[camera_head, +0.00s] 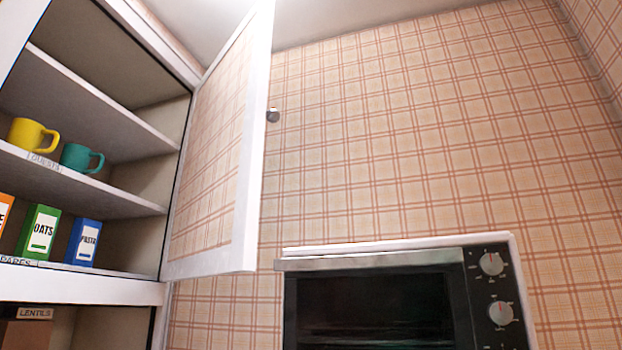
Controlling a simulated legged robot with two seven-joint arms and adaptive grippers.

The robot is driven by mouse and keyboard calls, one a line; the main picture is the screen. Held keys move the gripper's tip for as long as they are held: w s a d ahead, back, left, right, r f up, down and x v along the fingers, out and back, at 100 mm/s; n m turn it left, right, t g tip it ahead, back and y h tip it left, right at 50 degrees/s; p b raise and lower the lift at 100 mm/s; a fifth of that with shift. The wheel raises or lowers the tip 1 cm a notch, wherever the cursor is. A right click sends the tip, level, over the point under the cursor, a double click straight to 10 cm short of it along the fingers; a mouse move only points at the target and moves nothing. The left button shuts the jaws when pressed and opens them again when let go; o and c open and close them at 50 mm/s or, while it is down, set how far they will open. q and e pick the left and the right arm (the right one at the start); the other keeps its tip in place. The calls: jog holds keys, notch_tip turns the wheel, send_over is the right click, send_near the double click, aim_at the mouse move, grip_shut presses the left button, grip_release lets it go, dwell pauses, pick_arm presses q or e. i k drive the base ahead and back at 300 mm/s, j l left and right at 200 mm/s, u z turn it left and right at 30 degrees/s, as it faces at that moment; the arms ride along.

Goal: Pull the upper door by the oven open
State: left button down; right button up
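The upper door (219,140) stands swung open on its hinge at the right side of the upper cabinet (90,287). It has a white frame and a plaid panel. Its small round metal knob (273,115) sticks out to the right of its free edge. The oven (400,260) is at the lower right, with a dark window, a metal handle bar and two round knobs on a black panel. Neither of my grippers is in view, and nothing touches the door or its knob.
Cabinet shelves hold a yellow mug (33,135), a teal mug (82,158), a green oats box (38,233) and a blue pasta box (83,242). A lower compartment labelled lentils (35,313) is at the bottom left. The space before the plaid wall (430,150) is clear.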

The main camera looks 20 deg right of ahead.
aim_at(213, 227)
jog(key=k+l+z, duration=0.2)
jog(key=z, duration=0.3)
jog(key=k+l+z, duration=0.1)
jog(key=l+z, duration=0.4)
